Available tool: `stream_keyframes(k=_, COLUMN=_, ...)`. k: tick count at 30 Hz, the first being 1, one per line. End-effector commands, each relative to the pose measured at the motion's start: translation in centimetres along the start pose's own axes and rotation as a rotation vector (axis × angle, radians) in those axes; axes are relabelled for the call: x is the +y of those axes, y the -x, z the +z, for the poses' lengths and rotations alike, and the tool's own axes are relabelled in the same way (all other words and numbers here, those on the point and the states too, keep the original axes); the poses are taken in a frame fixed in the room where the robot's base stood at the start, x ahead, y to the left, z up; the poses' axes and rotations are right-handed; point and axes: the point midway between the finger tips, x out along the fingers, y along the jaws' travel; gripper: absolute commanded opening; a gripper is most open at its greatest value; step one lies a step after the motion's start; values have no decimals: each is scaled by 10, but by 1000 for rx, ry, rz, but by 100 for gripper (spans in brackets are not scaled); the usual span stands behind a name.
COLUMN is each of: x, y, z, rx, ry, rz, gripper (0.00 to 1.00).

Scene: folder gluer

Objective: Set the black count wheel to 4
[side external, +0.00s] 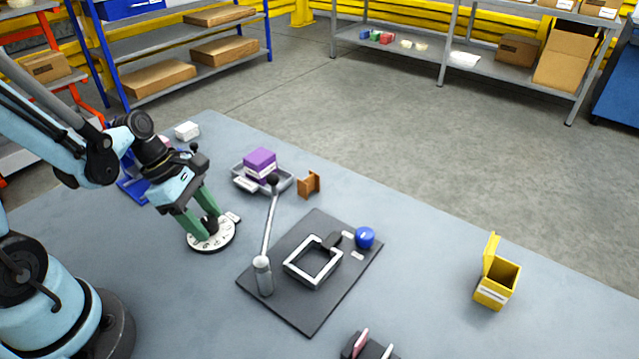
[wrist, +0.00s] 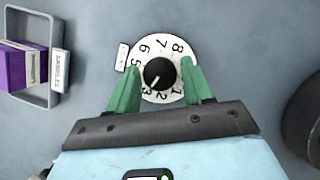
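The count wheel is a white numbered dial (side external: 212,241) with a black knob (side external: 210,225) at its centre, lying flat on the table. In the wrist view the dial (wrist: 164,52) shows its digits, and the black knob (wrist: 158,72) has a pale mark toward the lower left, near the 3. The 4 is not clearly visible beside the left finger. My gripper (side external: 209,222) is low over the dial, its green fingers apart on either side of the knob. In the wrist view my gripper (wrist: 160,64) shows gaps between the knob and both fingers.
A small white label (wrist: 122,57) lies beside the dial. A grey tray (side external: 284,186) with a purple box (side external: 260,162) stands behind. A black plate (side external: 310,318) with a frame, lever and blue ball lies right. A yellow open box (side external: 495,291) stands farther right.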

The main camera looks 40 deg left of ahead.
Motion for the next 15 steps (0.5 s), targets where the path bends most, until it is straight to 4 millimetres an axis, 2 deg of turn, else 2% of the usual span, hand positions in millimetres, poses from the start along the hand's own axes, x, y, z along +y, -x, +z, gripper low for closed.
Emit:
stream_keyframes(k=1, x=0, y=0, z=0, rx=0, ry=0, rz=0, gripper=42)
stream_keyframes(k=6, x=0, y=0, z=0, rx=0, ry=0, rz=0, gripper=16)
stream_keyframes(k=8, x=0, y=0, z=0, rx=0, ry=0, rz=-1, gripper=9)
stream_keyframes(k=15, x=0, y=0, z=0, rx=0, ry=-25, rz=-13, gripper=9)
